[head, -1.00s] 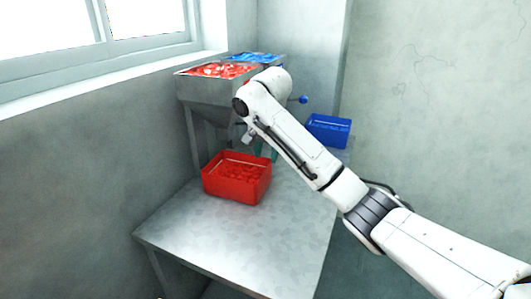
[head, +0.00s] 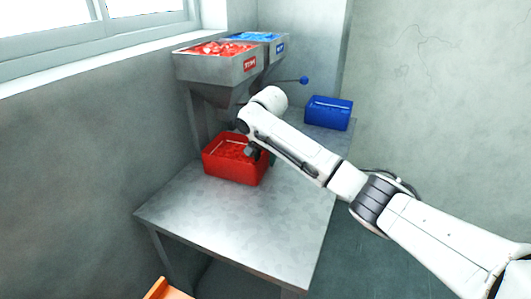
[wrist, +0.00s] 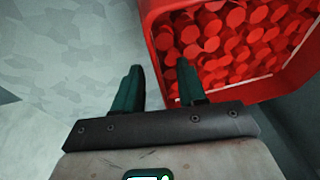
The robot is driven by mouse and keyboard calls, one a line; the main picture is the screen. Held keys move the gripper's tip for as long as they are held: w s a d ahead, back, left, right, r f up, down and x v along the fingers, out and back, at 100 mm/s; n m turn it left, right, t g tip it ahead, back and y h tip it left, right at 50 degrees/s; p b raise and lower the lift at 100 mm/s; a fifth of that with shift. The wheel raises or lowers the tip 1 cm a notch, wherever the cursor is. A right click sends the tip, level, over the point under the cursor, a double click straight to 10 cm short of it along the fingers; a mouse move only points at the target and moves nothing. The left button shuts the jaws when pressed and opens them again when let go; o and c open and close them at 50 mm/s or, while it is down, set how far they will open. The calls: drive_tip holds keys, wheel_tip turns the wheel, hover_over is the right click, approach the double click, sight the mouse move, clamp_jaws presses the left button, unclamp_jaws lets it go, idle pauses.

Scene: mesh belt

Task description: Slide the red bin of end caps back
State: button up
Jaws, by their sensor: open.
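The red bin (head: 222,171) stands on the metal table under the hopper. It is filled with red round end caps (wrist: 235,45), seen from above in the wrist view. My gripper (head: 250,152) is at the bin's right side in the head view, mostly hidden by my arm. In the wrist view my gripper (wrist: 162,80) is open, with two green fingers. The bin's wall (wrist: 153,50) shows between them, one finger over the caps and the other over the table. I cannot tell whether either finger touches the wall.
A two-part hopper (head: 215,68) with red and blue caps stands above the bin. A blue bin (head: 328,117) sits at the table's far right. The metal table (head: 225,225) is clear in front of the red bin. An orange object (head: 168,289) shows at the bottom edge.

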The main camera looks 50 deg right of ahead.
clamp_jaws()
idle(0.4)
